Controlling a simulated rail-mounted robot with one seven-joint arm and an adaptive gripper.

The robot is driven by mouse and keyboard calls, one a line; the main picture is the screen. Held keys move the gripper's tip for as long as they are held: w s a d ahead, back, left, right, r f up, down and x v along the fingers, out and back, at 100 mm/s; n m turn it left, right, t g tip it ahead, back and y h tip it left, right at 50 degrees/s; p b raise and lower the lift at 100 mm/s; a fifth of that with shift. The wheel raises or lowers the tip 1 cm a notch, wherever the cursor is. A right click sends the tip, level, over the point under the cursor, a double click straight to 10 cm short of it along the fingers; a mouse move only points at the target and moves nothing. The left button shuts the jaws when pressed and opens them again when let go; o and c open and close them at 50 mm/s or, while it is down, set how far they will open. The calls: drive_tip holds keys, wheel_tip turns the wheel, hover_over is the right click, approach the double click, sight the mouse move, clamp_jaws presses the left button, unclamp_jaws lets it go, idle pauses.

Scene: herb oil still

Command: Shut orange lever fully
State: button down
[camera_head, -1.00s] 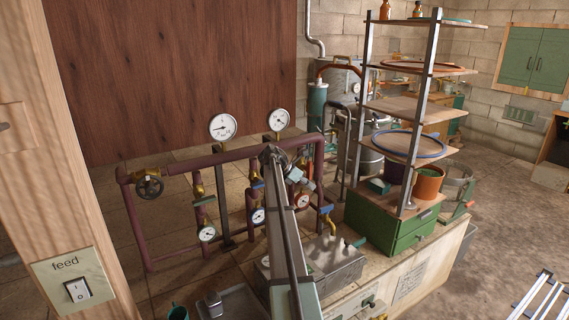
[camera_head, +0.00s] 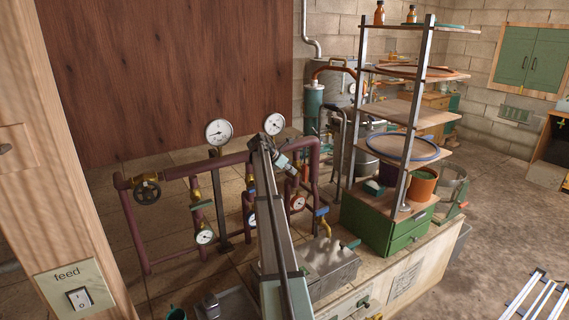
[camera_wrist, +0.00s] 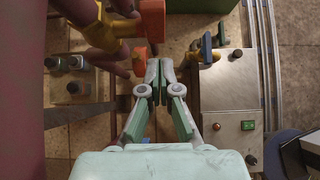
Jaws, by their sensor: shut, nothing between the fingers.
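My gripper (camera_wrist: 156,72) is in the middle of the wrist view, its two pale green fingers closed together and empty. Just left of the fingertips is a small orange handle piece (camera_wrist: 139,62) near brass fittings; I cannot tell whether a finger touches it. A larger orange block (camera_wrist: 152,20) on a brass fitting lies farther up. Which orange piece is the lever is not clear. In the head view, my arm hides part of the maroon pipework (camera_head: 235,158), and neither my fingertips nor the orange lever shows clearly.
A blue lever (camera_wrist: 207,47) stands right of the fingers, above a metal box (camera_wrist: 228,80). A maroon pipe (camera_wrist: 25,110) runs along the left. In the head view, gauges (camera_head: 218,132), a handwheel valve (camera_head: 147,190) and a shelf rack (camera_head: 400,110) surround the pipework.

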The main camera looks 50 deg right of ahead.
sight(304, 172)
drive_tip(key=shift+s+d+f+p, duration=0.1)
drive_tip(key=shift+s+d+p, duration=0.1)
drive_tip(key=shift+d, duration=0.45)
drive_tip(key=shift+s+d+r+p, duration=0.1)
drive_tip(key=shift+s+d+p, duration=0.1)
drive_tip(key=shift+d, duration=0.5)
drive_tip(key=shift+s+d+f+p, duration=0.1)
drive_tip(key=shift+s+d+p, duration=0.1)
drive_tip(key=shift+d, duration=0.45)
